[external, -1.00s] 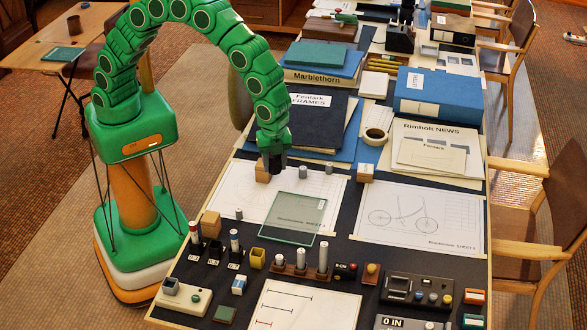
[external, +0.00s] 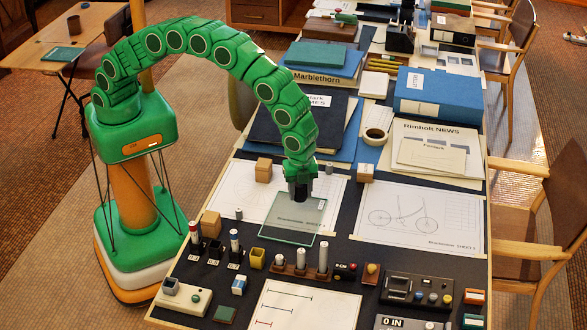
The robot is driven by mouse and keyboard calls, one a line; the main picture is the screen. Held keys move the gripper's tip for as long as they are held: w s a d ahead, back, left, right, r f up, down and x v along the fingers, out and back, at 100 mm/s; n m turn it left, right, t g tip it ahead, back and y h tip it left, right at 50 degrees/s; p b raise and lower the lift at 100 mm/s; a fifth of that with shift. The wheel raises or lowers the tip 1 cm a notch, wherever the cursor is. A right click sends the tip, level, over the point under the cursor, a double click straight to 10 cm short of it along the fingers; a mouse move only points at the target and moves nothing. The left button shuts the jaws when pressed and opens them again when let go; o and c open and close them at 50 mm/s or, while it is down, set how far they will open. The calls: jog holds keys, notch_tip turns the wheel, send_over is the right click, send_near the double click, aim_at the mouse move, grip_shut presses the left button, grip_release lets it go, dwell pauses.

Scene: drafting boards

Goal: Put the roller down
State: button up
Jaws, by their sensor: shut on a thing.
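My gripper (external: 299,192) points straight down over the far part of a clear glass plate (external: 290,222). It is shut on the roller, which is mostly hidden between the dark fingers; I cannot tell whether its lower end touches the glass. A short grey metal roller (external: 329,169) stands on the table to the right of and behind the gripper. Another grey roller (external: 239,213) stands to the left of the plate. The plate overlaps the left drawing sheet (external: 237,183).
A wooden block (external: 263,170) stands left of the gripper and another block (external: 365,172) to the right. Holders with upright cylinders (external: 300,258) stand in front. The right drawing sheet (external: 420,217) is largely clear.

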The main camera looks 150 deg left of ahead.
aim_at(303, 211)
jog(key=shift+w+a+f, duration=0.25)
jog(key=shift+w+f, duration=0.15)
jog(key=shift+f, duration=1.7)
jog(key=shift+f, duration=0.15)
jog(key=o, duration=1.1)
jog(key=shift+r, duration=0.2)
